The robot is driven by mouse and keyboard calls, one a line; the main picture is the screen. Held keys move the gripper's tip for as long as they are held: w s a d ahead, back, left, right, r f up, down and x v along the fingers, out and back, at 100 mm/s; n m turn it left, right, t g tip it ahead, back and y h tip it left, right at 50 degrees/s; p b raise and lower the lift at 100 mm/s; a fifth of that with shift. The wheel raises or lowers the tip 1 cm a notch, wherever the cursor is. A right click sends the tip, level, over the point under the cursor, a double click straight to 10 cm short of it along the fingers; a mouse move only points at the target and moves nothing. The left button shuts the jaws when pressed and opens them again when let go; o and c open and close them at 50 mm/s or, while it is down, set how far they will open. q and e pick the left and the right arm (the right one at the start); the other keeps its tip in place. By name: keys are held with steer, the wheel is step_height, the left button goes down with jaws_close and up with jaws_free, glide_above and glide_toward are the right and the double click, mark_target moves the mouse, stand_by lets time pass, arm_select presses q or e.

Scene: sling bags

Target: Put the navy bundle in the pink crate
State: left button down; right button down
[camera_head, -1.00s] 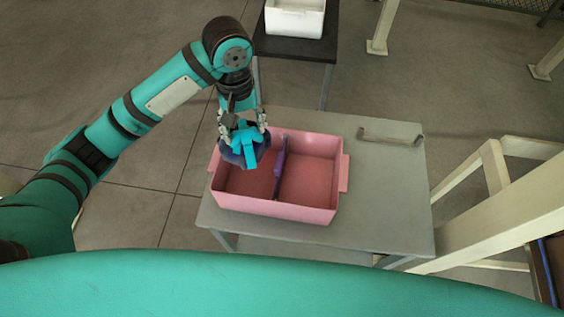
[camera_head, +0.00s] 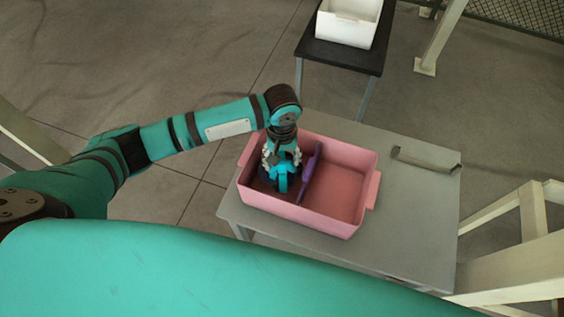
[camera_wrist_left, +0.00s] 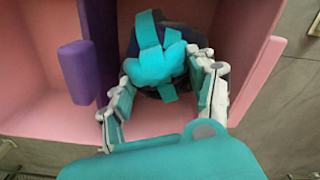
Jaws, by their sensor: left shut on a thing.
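The pink crate (camera_head: 337,229) stands on a grey table, with a purple divider (camera_head: 311,174) across its middle. The divider also shows in the left wrist view (camera_wrist_left: 80,72). My left gripper (camera_head: 282,178) points down inside the crate's left compartment. It is shut on the navy bundle (camera_wrist_left: 195,15), a dark bag wrapped with teal straps. In the head view the bundle is mostly hidden by the gripper, with only a dark part showing. I cannot tell whether it touches the crate floor. My right gripper is not in view.
The crate's right compartment looks empty. The grey table (camera_head: 415,220) has free room to the right of the crate, with a handle-like bar (camera_head: 425,160) at its far right. A white bin (camera_head: 347,24) stands on a dark table behind.

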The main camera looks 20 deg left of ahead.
arm_select(q)
step_height(320, 180, down, 2)
steer(key=shift+f, duration=0.35)
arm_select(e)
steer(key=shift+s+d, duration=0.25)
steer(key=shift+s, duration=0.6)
arm_select(q)
steer(key=shift+c, duration=2)
jaws_free()
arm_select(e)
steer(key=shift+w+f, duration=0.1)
arm_select(q)
steer(key=shift+r, duration=0.3)
step_height(320, 180, up, 12)
steer(key=shift+f, duration=0.2)
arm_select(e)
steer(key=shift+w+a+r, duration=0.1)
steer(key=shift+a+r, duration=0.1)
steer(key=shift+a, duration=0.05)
